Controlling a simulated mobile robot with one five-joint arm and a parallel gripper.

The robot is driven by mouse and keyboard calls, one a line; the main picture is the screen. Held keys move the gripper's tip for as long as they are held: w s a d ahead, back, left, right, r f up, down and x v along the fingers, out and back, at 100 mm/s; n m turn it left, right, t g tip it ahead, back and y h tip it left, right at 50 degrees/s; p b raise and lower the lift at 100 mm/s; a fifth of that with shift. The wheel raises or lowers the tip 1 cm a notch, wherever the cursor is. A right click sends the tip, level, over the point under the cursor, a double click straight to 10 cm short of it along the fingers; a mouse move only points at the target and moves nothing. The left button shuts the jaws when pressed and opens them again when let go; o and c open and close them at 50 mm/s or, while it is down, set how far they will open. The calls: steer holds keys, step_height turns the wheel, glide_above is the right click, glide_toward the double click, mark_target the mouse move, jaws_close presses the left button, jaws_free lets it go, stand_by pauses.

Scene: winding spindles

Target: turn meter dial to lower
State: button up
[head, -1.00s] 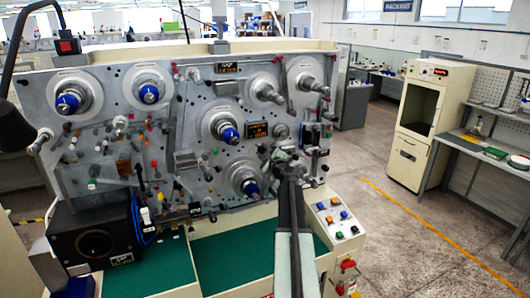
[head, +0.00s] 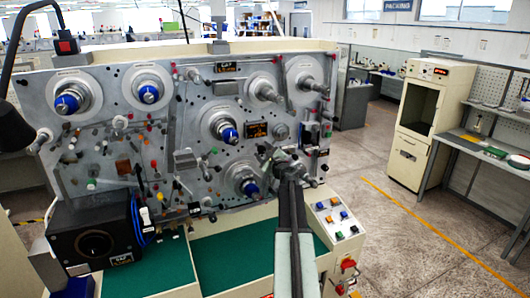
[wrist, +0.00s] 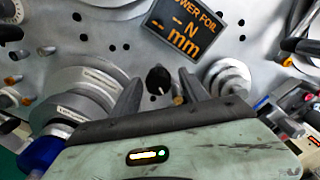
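The grey winding machine panel (head: 165,110) stands in front of me. A black knob (wrist: 158,80) with a pale mark sits on it, just below a tilted dark display (wrist: 187,30) with orange letters, readable as "OWER FOIL", a dash, "N" and "mm". The display also shows in the head view (head: 257,130). My gripper (wrist: 160,90) is open, its two dark fingers on either side of the knob with gaps visible. Contact cannot be seen. In the head view my gripper (head: 280,160) is at the panel's lower right and hides the knob.
A large grey spindle with a blue hub (wrist: 40,155) is close to my left finger. A round grey metal fitting (wrist: 228,78) is close to the right finger. Rods and rollers crowd the wrist view's right edge. A button box (head: 335,218) stands below right of my arm.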

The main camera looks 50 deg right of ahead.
steer(key=v, duration=0.7)
steer(key=shift+s+a, duration=0.2)
steer(key=shift+s, duration=0.15)
